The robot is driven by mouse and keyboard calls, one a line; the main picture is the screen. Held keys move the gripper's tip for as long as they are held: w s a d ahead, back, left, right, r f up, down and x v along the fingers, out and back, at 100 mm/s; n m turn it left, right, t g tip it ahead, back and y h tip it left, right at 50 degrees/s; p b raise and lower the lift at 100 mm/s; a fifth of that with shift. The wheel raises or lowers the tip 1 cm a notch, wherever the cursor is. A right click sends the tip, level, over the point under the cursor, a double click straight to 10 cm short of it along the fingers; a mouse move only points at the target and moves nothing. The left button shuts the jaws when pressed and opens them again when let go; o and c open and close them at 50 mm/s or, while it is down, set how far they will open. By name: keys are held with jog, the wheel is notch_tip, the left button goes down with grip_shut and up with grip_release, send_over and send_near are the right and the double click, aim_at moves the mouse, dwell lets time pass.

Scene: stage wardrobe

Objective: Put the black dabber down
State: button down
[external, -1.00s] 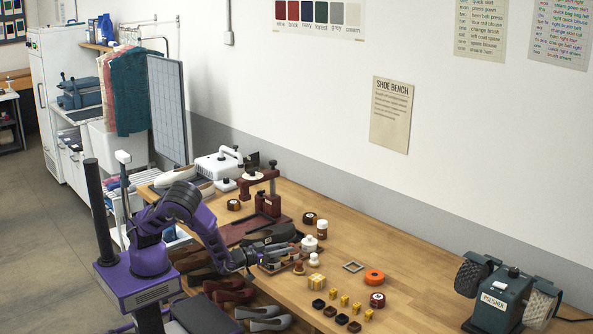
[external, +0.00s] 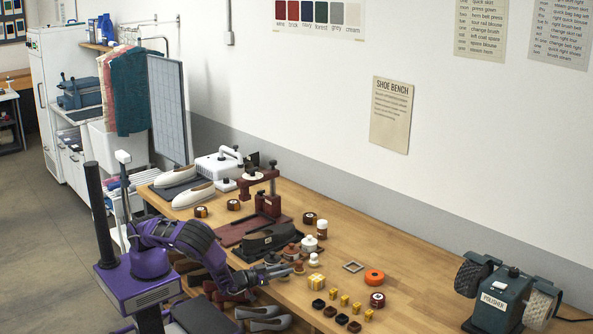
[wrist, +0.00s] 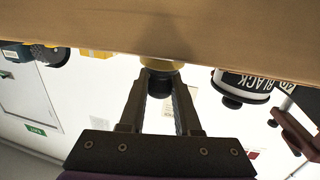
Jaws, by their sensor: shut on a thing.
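In the wrist view my gripper (wrist: 160,88) is shut on the black dabber (wrist: 160,84). Its dark knob sits between the two fingertips, and a yellowish pad shows beyond them against the edge of the wooden bench surface (wrist: 110,25). I cannot tell whether the pad touches the wood. In the external view my gripper (external: 289,268) is low over the near edge of the bench (external: 345,240), beside the small dabbers and jars. The held dabber is hard to make out there.
A container labelled BLACK (wrist: 245,84) is at the right in the wrist view. Bare wood lies toward the polisher.

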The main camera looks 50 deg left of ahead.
jog(key=shift+f, duration=0.35)
jog(key=shift+f, duration=0.15)
jog(key=c, duration=0.6)
grip_release()
jog(key=shift+s, duration=0.15)
jog(key=shift+o, duration=0.4)
jog(key=v, duration=0.6)
jog(key=shift+s+a+b, duration=0.1)
jog(key=shift+s+b, duration=0.2)
jog(key=shift+o, duration=1)
jog(key=shift+s+a, duration=0.1)
jog(key=shift+s, duration=0.2)
